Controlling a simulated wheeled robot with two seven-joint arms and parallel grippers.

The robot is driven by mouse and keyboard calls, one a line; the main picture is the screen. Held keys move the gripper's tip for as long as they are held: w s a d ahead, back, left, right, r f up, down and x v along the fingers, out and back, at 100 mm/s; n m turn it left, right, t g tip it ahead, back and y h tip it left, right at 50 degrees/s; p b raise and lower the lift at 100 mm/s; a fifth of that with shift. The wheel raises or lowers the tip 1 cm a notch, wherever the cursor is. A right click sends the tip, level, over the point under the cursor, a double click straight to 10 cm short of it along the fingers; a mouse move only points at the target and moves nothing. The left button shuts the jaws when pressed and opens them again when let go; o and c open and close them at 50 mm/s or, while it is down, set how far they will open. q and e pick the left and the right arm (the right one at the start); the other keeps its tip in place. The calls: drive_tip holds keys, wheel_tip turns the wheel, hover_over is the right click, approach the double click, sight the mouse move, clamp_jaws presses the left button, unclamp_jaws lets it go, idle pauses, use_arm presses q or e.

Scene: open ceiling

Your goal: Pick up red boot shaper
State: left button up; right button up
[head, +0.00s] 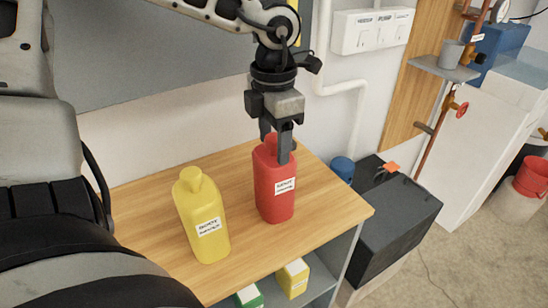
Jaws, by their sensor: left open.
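The red boot shaper bottle (275,196) stands upright on the wooden tabletop, with a white label on its front. My left gripper (277,150) points straight down at the top of the red bottle. Its fingers are open and overlap the bottle's cap area, one on the near right side and one at the left. Whether they touch the cap cannot be told. The gripper hides part of the bottle's top. My right gripper is not in view.
A yellow bottle (203,222) stands on the wooden tabletop (150,205) left of the red one. A yellow box (292,278) and a green box (249,297) sit on the shelf below. A black box (398,225) is at the right. A wall is behind.

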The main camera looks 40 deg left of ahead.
use_arm(q)
clamp_jaws()
